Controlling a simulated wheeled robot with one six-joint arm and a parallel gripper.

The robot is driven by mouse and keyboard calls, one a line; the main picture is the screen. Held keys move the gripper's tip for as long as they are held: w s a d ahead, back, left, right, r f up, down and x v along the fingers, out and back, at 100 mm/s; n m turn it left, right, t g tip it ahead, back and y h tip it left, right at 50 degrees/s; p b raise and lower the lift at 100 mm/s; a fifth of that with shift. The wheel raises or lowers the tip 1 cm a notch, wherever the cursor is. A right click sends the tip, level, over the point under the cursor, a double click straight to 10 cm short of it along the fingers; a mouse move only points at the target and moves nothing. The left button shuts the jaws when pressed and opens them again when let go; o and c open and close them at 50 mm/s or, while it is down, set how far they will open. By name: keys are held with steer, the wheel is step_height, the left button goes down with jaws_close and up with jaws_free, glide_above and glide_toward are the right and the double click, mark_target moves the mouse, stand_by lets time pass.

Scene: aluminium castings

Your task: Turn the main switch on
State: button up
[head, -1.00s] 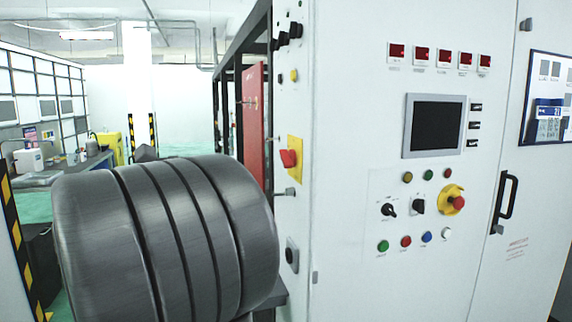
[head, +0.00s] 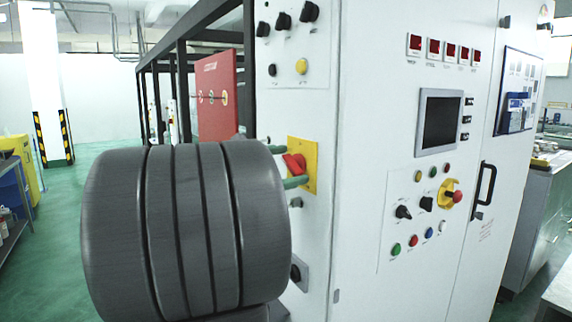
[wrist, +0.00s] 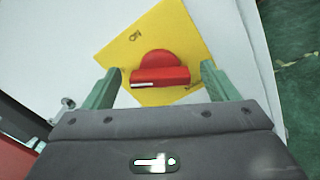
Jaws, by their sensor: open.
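The main switch (head: 293,163) is a red rotary handle on a yellow plate (head: 310,178) on the cabinet's side panel. In the wrist view the red handle (wrist: 160,72) has a flat lower bar with a white mark at its left end, and lettering that looks like "ON" is on the yellow plate (wrist: 182,32) at the upper left. My gripper (wrist: 160,82) is open, with one green finger on each side of the handle and a gap to it on both sides. In the head view my gripper (head: 295,166) is at the switch, largely hidden behind my grey arm.
Black knobs (head: 284,22) and a yellow button (head: 301,66) are above the switch. A small dark knob (head: 296,202) is close below it. The cabinet front carries a screen (head: 440,121) and a red emergency button (head: 457,196). Green floor (head: 60,215) is clear at left.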

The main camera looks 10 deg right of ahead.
steer(key=shift+c, duration=0.4)
steer(key=c, duration=0.9)
